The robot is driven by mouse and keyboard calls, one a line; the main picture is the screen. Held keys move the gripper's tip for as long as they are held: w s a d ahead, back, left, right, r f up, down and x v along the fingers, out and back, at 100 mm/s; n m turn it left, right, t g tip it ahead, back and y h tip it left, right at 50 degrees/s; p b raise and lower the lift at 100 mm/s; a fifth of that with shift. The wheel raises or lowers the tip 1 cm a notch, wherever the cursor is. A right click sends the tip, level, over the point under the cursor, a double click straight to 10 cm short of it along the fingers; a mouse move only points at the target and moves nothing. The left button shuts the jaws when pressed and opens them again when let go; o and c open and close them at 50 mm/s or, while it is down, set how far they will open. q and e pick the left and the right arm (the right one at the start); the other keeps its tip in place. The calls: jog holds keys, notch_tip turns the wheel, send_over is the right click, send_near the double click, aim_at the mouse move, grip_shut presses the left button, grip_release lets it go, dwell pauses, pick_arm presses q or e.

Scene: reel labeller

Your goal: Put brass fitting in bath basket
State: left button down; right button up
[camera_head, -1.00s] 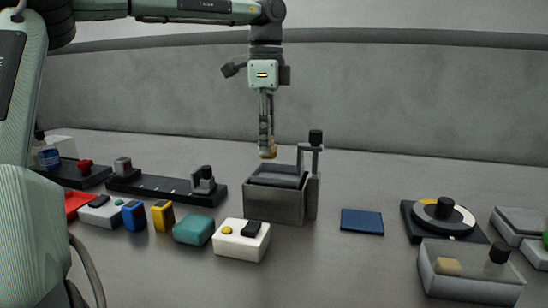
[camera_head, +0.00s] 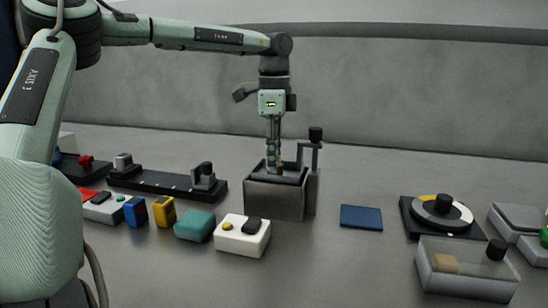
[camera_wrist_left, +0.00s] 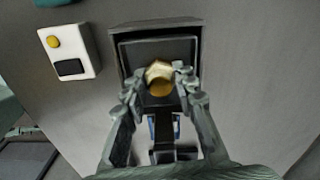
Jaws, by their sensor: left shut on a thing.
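The brass fitting (camera_wrist_left: 160,77) is gold coloured with a hexagonal part and a round part. My left gripper (camera_wrist_left: 160,92) is shut on it, with a finger on each side, in the wrist view. In the head view my left gripper (camera_head: 273,168) points straight down at the grey bath (camera_head: 273,203), its fingertips at the level of the rim. The fitting is mostly hidden there. The dark basket (camera_wrist_left: 152,50) sits in the top of the bath, under the fitting. I cannot tell whether the fitting touches it. My right gripper is not in view.
A post with a black knob (camera_head: 316,135) stands at the bath's right side. A white box with a yellow button (camera_head: 242,236) stands front left. A blue pad (camera_head: 361,217) lies to the right, with bare table around it. A clear-topped bin (camera_head: 468,272) stands front right.

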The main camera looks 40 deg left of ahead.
pick_arm(q)
jog(key=c, duration=1.5)
grip_release()
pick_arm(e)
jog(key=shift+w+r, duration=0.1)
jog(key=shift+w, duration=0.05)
pick_arm(q)
notch_tip(320, 180, up, 3)
jog(key=shift+f, duration=0.1)
notch_tip(320, 180, up, 9)
jog(key=shift+r, duration=0.15)
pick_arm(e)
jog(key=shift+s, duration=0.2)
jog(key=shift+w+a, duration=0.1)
